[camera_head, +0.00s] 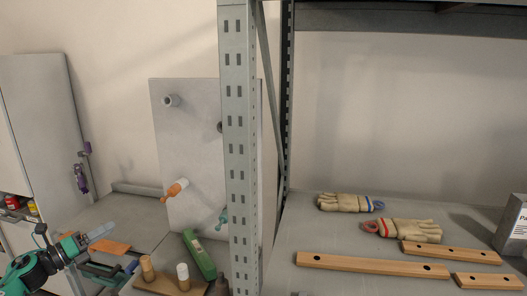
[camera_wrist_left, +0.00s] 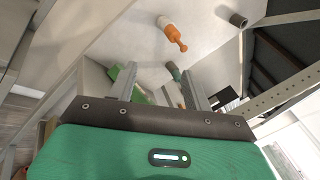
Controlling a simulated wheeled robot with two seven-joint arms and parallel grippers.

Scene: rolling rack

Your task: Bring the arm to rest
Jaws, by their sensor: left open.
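My left gripper (camera_head: 102,231) is at the lower left of the head view, at the end of my green and black arm. Its fingers point up and to the right. In the left wrist view the two grey fingers (camera_wrist_left: 160,80) stand apart, with nothing held between them. The gripper is left of the rack post and in front of the grey panel. My right gripper is in neither view.
A grey perforated rack post (camera_head: 238,150) stands right of the arm. A grey panel (camera_head: 190,130) carries an orange and white fitting (camera_head: 174,190). A green box (camera_head: 199,256) lies below. Gloves (camera_head: 403,231) and wooden bars (camera_head: 372,265) lie on the right shelf.

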